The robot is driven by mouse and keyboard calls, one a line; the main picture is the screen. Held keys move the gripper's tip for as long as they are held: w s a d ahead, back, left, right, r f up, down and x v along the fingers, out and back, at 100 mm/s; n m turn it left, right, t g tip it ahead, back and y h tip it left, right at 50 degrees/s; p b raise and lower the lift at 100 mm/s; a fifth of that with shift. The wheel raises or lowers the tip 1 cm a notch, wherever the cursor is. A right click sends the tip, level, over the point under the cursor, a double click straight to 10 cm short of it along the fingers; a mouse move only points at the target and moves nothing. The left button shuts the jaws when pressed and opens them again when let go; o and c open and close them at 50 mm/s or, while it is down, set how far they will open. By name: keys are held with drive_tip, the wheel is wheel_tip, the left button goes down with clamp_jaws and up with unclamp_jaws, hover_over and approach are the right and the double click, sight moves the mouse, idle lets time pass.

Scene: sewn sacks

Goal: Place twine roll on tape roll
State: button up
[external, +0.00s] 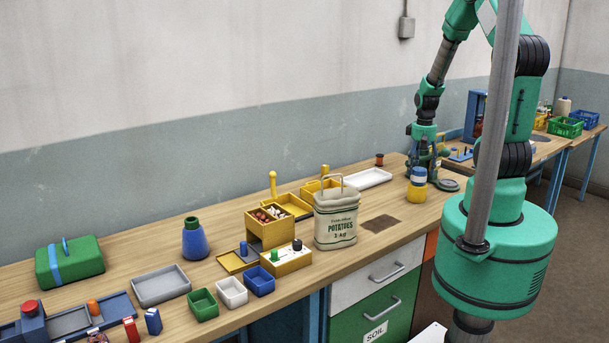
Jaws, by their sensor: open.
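My gripper (424,167) points down over the far right part of the wooden workbench (300,285), and its jaws are open. Its fingertips are small and partly lost among the items around it, so contact cannot be told. A small reddish-brown spool (379,160) stands upright near the bench's back edge, left of my gripper; it may be the twine roll. I cannot tell which item is the tape roll.
The potato sack (336,220) stands upright mid-bench, beside yellow boxes (269,229). A brown mat (381,223) lies bare near the front.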

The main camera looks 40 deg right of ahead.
sight(419, 168)
wheel_tip(419, 168, up, 12)
drive_tip(key=shift+f+p, duration=0.25)
drive_tip(key=shift+p, duration=0.05)
idle(0.8)
drive_tip(key=s+a+r+n+t, duration=0.1)
drive_tip(key=s+a+r+t, duration=0.2)
drive_tip(key=a+r, duration=1.1)
drive_tip(key=s+a+r+t, duration=0.2)
drive_tip(key=s+a+r, duration=0.6)
drive_tip(key=s+r, duration=0.2)
drive_tip(key=shift+s+a+r+n+t, duration=0.3)
drive_tip(key=shift+s+r+n, duration=0.1)
drive_tip(key=shift+r, duration=0.2)
drive_tip(key=shift+f, duration=0.1)
